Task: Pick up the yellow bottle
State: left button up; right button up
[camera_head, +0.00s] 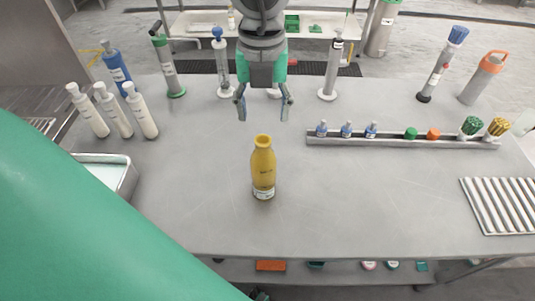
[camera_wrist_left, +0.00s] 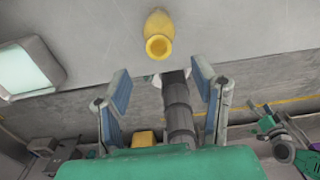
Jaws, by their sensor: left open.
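The yellow bottle (camera_head: 263,170) stands upright on the grey table in the middle of the head view. Its open neck faces the camera in the left wrist view (camera_wrist_left: 158,45). My left gripper (camera_head: 264,106) hangs above the far part of the table, beyond the bottle in the head view. Its two fingers are spread and empty, apart from the bottle. The fingers also show in the left wrist view (camera_wrist_left: 162,84), with the bottle past their tips. My right gripper is not seen.
A rack (camera_head: 400,141) with small bottles and coloured caps lies to the right. White bottles (camera_head: 113,112) and a grey tray (camera_head: 112,170) stand at left. Several tall tubes line the far edge. A ribbed panel (camera_head: 500,205) is at far right. The table around the bottle is clear.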

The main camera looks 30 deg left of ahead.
pick_arm(q)
send_over(262, 142)
jog(key=f, duration=0.2)
jog(key=d+f, duration=0.1)
jog(key=f, duration=0.1)
jog(key=shift+s, duration=0.35)
jog(key=shift+w+f, duration=0.15)
jog(key=shift+f, duration=0.15)
jog(key=f, duration=0.4)
jog(key=shift+s+a+f+b, duration=0.1)
jog(key=shift+s+a+b, duration=0.15)
jog(key=shift+b, duration=0.15)
jog(key=shift+w+d+f, duration=0.1)
jog(key=shift+w+f, duration=0.05)
jog(key=shift+f, duration=0.25)
jog(key=shift+c, duration=0.3)
grip_shut()
